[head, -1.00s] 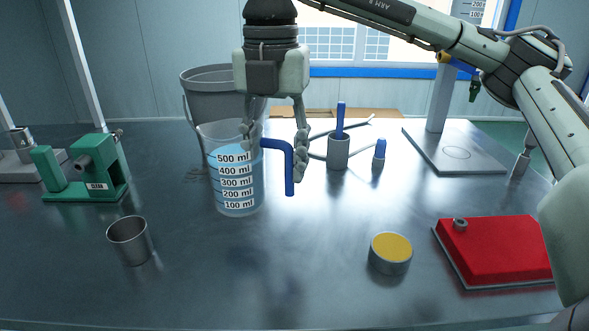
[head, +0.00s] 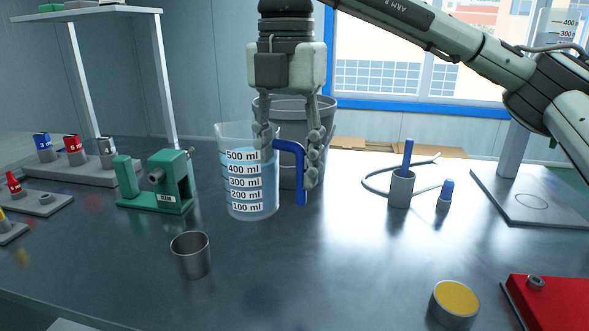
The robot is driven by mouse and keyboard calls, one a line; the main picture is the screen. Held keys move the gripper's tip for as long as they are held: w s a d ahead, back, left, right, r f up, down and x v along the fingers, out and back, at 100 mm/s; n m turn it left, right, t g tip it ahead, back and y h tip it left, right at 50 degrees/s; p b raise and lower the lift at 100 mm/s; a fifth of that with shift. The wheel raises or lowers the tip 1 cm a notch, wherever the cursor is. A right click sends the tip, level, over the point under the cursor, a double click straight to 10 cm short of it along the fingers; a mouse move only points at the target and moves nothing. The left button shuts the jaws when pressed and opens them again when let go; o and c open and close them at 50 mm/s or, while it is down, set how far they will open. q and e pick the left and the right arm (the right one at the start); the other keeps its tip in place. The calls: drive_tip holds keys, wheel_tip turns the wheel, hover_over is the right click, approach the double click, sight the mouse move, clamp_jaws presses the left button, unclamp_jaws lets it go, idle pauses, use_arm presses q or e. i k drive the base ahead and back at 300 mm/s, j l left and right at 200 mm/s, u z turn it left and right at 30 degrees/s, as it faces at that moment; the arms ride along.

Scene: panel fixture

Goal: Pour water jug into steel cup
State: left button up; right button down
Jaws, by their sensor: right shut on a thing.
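The clear water jug (head: 246,187), marked from 100 ml to 500 ml, stands upright at mid-picture and holds bluish water. My right gripper (head: 290,150) comes down from above and is shut on its blue handle (head: 300,180), with fingers on both sides. Whether the jug's base touches the table cannot be told surely. The steel cup (head: 191,256) stands upright on the table, nearer and to the left of the jug, apart from it. No contents show in it. My left gripper is not in view.
A grey bucket (head: 317,115) stands behind the jug. A green device (head: 165,183) is left of it. A blue-handled tool in a grey holder (head: 401,190), a yellow-topped tin (head: 455,300) and a red box (head: 555,300) are right. The table between is clear.

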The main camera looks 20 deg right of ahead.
sight(190, 252)
drive_tip(key=k+j, duration=0.2)
drive_tip(key=k, duration=0.25)
drive_tip(key=k+j, duration=0.2)
drive_tip(key=k, duration=0.3)
